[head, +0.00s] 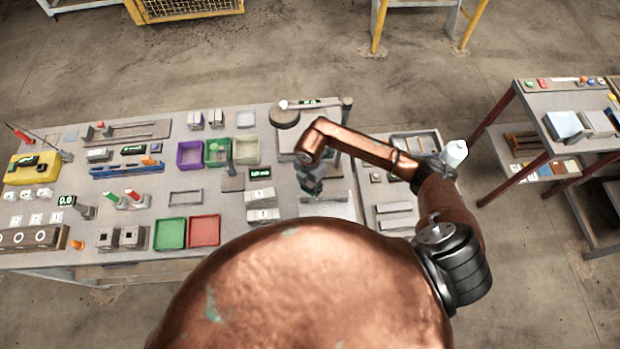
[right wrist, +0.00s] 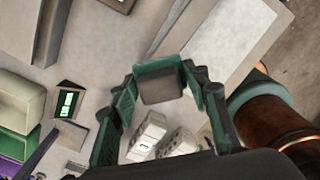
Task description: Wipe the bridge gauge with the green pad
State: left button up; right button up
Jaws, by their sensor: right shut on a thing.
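My right gripper (head: 311,184) is over the bench between the white display blocks and a pale slab. In the right wrist view the two fingers (right wrist: 165,98) are shut on a small block with a teal-green top and a grey-brown face, seemingly the green pad (right wrist: 159,72). In the head view the pad is not clear behind the gripper. I cannot tell for sure which instrument is the bridge gauge. A small gauge with a lit green display (head: 260,172) stands left of the gripper; it also shows in the right wrist view (right wrist: 68,102). My left gripper is not in view.
Purple (head: 190,153), green and cream bins stand left of the gripper. White display blocks (head: 262,196) are close to it on the left. A red tray (head: 204,230) and a green tray (head: 170,234) lie near the front edge.

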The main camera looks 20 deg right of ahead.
jog(key=shift+r+p, duration=0.95)
jog(key=shift+r, duration=0.75)
jog(key=shift+w, duration=0.1)
